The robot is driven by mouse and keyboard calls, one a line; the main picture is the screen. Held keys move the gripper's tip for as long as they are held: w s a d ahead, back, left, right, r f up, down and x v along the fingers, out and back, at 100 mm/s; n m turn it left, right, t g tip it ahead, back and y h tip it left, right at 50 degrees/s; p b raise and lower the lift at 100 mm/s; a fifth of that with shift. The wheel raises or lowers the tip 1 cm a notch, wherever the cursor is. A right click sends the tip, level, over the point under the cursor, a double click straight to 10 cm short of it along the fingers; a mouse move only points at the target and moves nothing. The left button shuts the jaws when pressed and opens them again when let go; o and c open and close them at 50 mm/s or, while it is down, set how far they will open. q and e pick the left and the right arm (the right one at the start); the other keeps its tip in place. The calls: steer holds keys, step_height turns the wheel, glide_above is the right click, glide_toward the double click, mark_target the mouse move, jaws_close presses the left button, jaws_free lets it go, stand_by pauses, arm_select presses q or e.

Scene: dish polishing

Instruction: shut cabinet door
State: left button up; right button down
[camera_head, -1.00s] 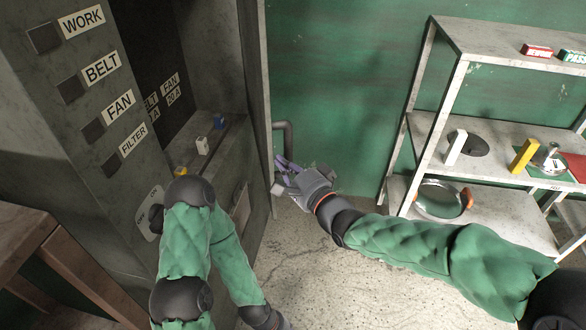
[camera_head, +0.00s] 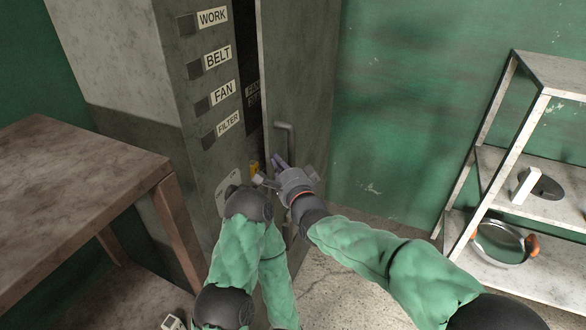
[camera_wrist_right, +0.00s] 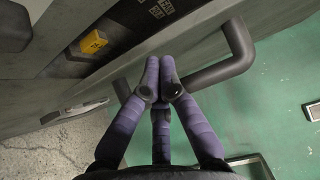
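The cabinet (camera_head: 172,110) is a tall grey metal box with labelled switches on its front. Its door (camera_head: 298,70), with a bent bar handle (camera_head: 288,138), stands slightly ajar. A dark gap shows between door and frame, with a yellow object (camera_head: 254,168) inside. My left gripper is out of view.
A brown table (camera_head: 75,180) stands at the left, close to the cabinet. A metal shelf rack (camera_head: 535,190) with a pot (camera_head: 503,243) stands at the right. Bare floor (camera_head: 345,290) lies between cabinet and rack.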

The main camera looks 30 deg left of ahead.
mark_target(270, 122)
steer(key=shift+a, duration=0.4)
